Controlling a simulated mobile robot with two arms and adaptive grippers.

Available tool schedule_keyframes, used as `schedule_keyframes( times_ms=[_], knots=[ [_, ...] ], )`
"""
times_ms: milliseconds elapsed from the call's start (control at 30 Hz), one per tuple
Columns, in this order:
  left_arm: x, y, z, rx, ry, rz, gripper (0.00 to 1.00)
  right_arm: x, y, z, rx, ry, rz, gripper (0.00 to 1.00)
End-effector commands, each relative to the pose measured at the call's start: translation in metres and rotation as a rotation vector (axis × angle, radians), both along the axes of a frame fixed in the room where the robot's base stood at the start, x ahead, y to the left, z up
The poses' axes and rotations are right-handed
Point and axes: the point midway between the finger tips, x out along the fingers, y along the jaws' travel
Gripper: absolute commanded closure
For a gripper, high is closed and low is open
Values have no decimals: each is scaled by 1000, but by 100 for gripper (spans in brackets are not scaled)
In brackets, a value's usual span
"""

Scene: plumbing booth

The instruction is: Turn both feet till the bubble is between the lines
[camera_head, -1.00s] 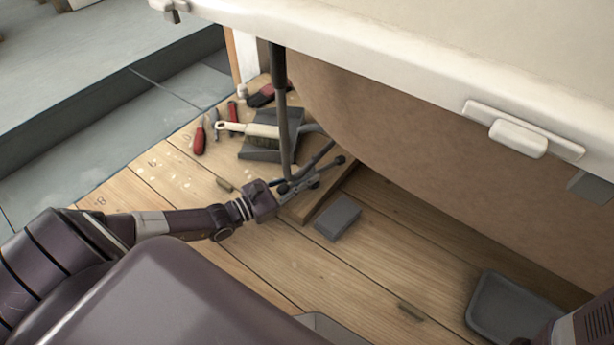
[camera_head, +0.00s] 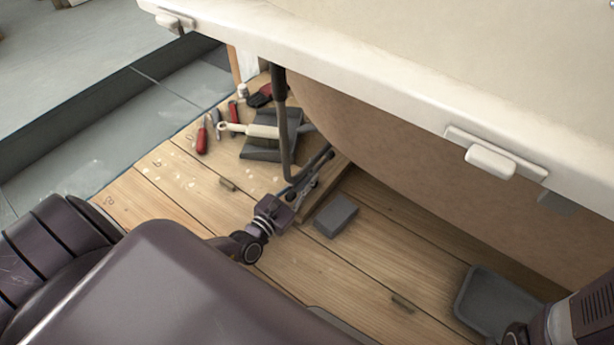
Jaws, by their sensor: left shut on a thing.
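A dark leg (camera_head: 284,135) comes down from under the pale rim of the tub (camera_head: 380,85) to the wooden floor. My left gripper (camera_head: 303,187) is low at the bottom end of this leg, shut on the foot there. The fingers hide most of the foot. Another foot cannot be made out. No bubble or lines can be made out.
A grey block (camera_head: 336,216) lies just right of my left gripper. A grey tray (camera_head: 492,302) lies at the lower right.

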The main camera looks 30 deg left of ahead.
Motion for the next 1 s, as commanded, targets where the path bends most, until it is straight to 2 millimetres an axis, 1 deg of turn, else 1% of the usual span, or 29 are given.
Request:
schedule_keyframes(
  times_ms=[67,100,233,467,567,667,767,900,1000],
  knots=[
    [0,0,-2,0,3,0,100,0,0,0,0,0,0,72],
    [0,0,-2,0,3,-1,85,0,0,-1,0,0,0,72],
    [0,0,-1,0,2,-2,72,0,0,-1,0,1,0,72],
    [0,0,-1,0,1,-2,72,2,0,0,1,4,1,72],
    [-4,0,-1,0,2,-2,72,2,0,0,2,7,1,72],
    [-16,1,-2,1,4,-2,72,2,0,0,1,5,1,72],
    [-34,3,-2,1,6,-3,72,1,0,0,1,4,1,72],
    [-66,5,-2,1,8,-3,72,1,0,0,0,2,1,72],
    [-85,6,-2,1,7,-3,72,1,0,0,0,2,1,72]
  ],
)
